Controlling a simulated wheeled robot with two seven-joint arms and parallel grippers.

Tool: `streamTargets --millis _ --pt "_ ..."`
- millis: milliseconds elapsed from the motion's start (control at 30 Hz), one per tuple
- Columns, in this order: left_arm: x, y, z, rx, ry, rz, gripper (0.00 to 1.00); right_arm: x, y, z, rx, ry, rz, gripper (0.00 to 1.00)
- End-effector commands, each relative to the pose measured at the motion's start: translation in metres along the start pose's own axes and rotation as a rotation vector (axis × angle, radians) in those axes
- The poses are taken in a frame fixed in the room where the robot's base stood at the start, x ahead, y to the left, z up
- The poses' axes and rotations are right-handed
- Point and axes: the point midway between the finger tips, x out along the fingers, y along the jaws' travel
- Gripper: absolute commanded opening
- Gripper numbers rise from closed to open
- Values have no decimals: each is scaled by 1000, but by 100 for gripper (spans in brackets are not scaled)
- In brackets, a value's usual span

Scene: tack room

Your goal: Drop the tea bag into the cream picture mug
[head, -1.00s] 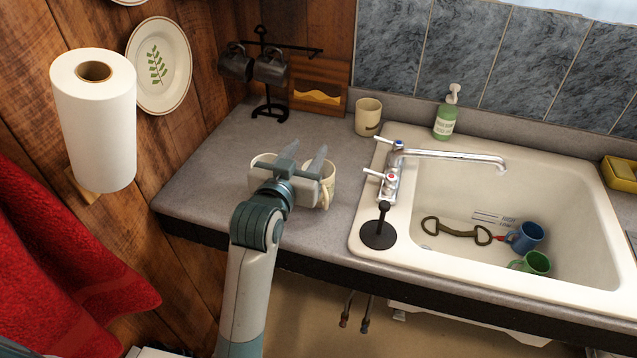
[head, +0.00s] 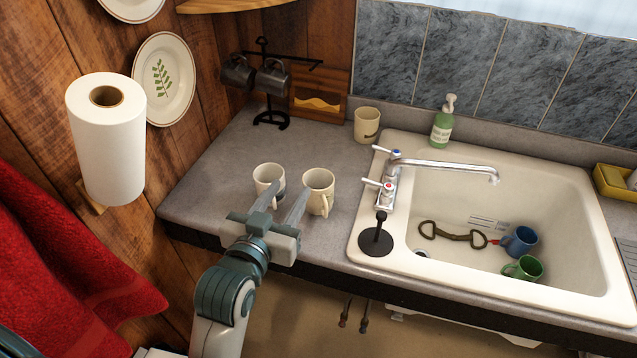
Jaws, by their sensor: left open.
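Three cream mugs stand upright on the grey counter. One (head: 266,174) is at the left, with a dark patch low on its side, partly behind a finger of my left gripper. A second (head: 318,181) stands just right of it, its handle towards the front. The third (head: 367,124) is at the back by the sink, with a dark curved mark. I cannot tell for sure which is the picture mug. My left gripper (head: 295,186) is open, its fingers pointing at the two front mugs, with nothing visible between them. I see no tea bag. My right gripper is out of view.
The sink (head: 460,264) on the right holds a blue mug (head: 520,241), a green mug (head: 523,268) and a strap-like item. A tap, black plunger-shaped stopper (head: 376,240) and soap bottle (head: 443,122) stand nearby. A mug rack (head: 265,85) is behind.

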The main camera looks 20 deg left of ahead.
Motion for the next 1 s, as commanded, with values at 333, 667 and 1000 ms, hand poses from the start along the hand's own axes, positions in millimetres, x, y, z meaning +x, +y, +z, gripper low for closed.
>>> streamTargets --millis 333,667,1000 --pt "-38 0 -2 0 -4 0 41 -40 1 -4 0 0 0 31" --pt "-55 0 0 0 -1 0 41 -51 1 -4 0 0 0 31" --pt "-55 0 1 0 0 0 41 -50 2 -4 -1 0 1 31"
